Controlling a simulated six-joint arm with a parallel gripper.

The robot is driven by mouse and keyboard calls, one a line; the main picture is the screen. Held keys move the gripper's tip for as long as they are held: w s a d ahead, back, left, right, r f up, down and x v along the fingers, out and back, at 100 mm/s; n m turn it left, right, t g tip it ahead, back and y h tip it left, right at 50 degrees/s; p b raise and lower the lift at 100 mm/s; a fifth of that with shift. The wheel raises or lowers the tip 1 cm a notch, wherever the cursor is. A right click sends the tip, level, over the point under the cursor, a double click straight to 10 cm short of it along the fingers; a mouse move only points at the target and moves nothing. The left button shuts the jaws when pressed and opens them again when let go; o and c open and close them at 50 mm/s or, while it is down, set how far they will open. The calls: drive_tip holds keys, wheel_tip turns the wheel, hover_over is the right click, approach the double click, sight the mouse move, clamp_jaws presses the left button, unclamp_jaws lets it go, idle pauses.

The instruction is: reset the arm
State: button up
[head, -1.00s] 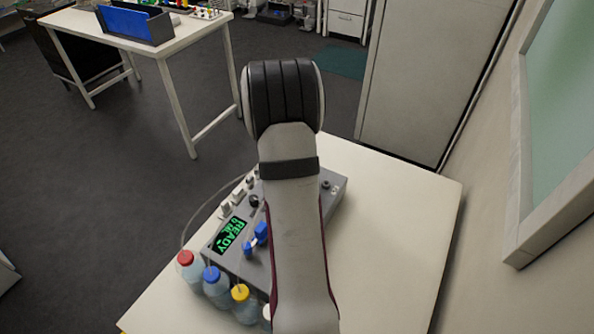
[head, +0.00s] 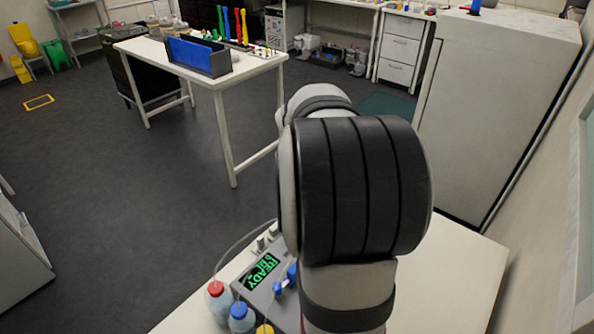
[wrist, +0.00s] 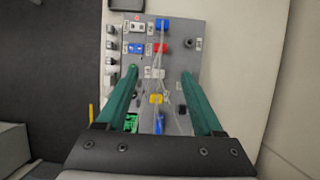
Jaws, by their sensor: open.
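My gripper (wrist: 160,100) shows in the wrist view with its two green fingers spread apart and nothing between them. It is above the grey bioreactor control box (wrist: 184,50), which carries blue, red, yellow and black parts with thin clear tubes across it. In the head view my arm stands in the middle and hides much of the box (head: 250,303); the gripper itself is hidden there.
Bottles with red (head: 215,289), blue (head: 238,310) and yellow caps stand beside the box on the white table (head: 455,285). The table's right part is clear. A tall white cabinet (head: 490,110) stands behind. Another table (head: 255,68) at the back left holds a blue-sided bin (head: 197,56).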

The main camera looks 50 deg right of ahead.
drive_tip(key=s+a+m+y, duration=0.1)
drive_tip(key=a+m+y, duration=0.2)
drive_tip(key=a+m, duration=1.55)
drive_tip(key=s+a+m+y, duration=0.1)
drive_tip(key=s+a+m, duration=0.1)
drive_tip(key=s+a, duration=0.3)
drive_tip(key=s+a+f+m+y, duration=0.1)
drive_tip(key=s+a, duration=0.4)
drive_tip(key=a, duration=0.9)
drive_tip(key=shift+s+m+y, duration=0.2)
drive_tip(key=shift+m+y, duration=0.5)
drive_tip(key=shift+m, duration=0.35)
drive_tip(key=shift+d, duration=0.1)
